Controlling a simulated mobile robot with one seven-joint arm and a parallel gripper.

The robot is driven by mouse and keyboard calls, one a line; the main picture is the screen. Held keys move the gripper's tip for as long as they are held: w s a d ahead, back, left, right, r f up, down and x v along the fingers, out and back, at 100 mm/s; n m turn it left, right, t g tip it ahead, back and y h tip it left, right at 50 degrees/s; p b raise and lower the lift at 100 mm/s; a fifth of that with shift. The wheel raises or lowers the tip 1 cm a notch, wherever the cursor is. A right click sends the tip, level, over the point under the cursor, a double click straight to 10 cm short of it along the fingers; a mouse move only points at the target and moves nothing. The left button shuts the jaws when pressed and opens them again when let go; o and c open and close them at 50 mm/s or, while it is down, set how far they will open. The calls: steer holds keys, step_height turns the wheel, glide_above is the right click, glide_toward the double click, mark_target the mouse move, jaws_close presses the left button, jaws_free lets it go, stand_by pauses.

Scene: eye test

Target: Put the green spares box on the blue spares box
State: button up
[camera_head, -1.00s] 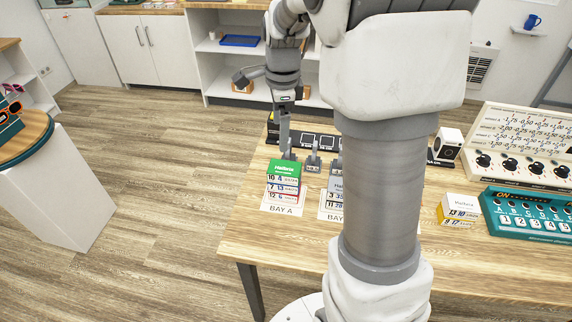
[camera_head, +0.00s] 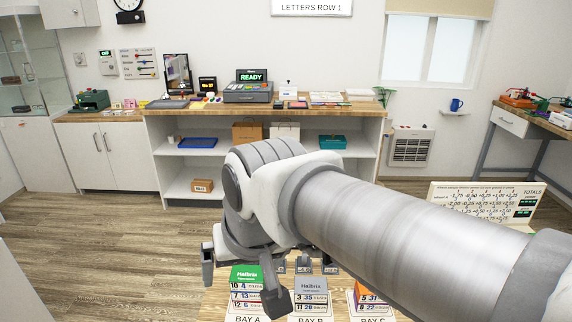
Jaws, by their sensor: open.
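The green spares box (camera_head: 246,274) is the top box of the stack at BAY A, above two boxes with white fronts marked 7 13 and 12 6. A grey-topped box (camera_head: 310,282) tops the stack at BAY B. At BAY C an orange-edged box (camera_head: 369,296) sits on a box marked 8 22 (camera_head: 368,307), partly hidden by my arm. I cannot tell for sure which box is the blue spares box. My gripper (camera_head: 241,292) is open and empty, its fingers to either side of the green box in the picture. The right finger covers the stack's right edge; I cannot tell the gap in depth.
My arm covers much of the table's right part. A lens board (camera_head: 486,203) stands at right. Behind, across open floor (camera_head: 100,228), is a white shelf unit (camera_head: 153,165) with a blue tray (camera_head: 197,143) and a teal box (camera_head: 332,142).

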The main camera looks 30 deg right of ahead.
steer(key=s+n, duration=0.3)
steer(key=shift+a+f+t, duration=0.25)
steer(key=shift+a+t, duration=0.05)
steer(key=shift+s, duration=0.1)
